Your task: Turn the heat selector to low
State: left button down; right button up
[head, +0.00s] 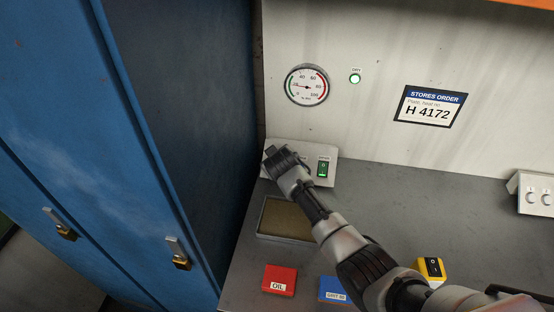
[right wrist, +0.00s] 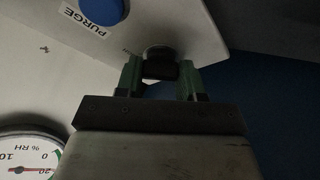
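The white control box (head: 328,153) stands against the back wall in the head view. My right gripper (head: 276,158) reaches over its left part and hides what is there. In the right wrist view, the green fingers of my right gripper (right wrist: 160,76) stand on both sides of a dark knob (right wrist: 158,64) on the box panel (right wrist: 185,22). They appear to touch it on both sides. No label or pointer of this knob can be read, so its setting cannot be told. My left gripper is not in view.
A blue PURGE button (right wrist: 97,8) is near the knob. A green-lit switch (head: 322,169) is on the box. An open tray (head: 262,232), a red OIL block (head: 279,280) and a blue block (head: 333,289) lie on the bench. A tall blue cabinet (head: 190,120) stands close on the left.

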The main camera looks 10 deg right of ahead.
jog(key=c, duration=0.3)
